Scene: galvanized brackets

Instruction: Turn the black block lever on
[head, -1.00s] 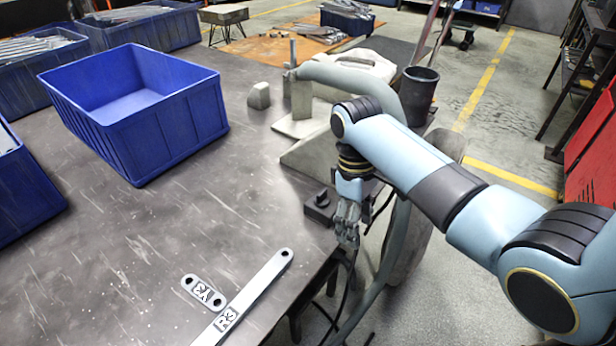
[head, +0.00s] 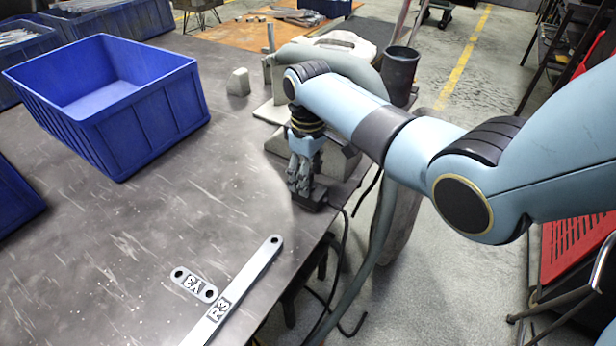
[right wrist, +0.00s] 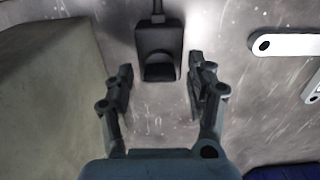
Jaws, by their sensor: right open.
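The black block (head: 318,203) with its lever sits near the right edge of the dark table, mostly behind my right gripper (head: 301,184) in the head view. In the right wrist view the block (right wrist: 158,40) stands upright in the picture, with a cable at its top end and a dark rounded lever part on its near half. My right gripper (right wrist: 161,85) is open and empty. Its two fingers point toward the block, one on each side of its near end in the picture. I cannot tell the lever's position. My left gripper is not in view.
A flat bracket marked Y3 (head: 194,285) and a long bar marked R3 (head: 240,289) lie on the table. A blue bin (head: 130,120) stands at the left. A grey machine base (head: 340,160) is close behind the block. The middle of the table is clear.

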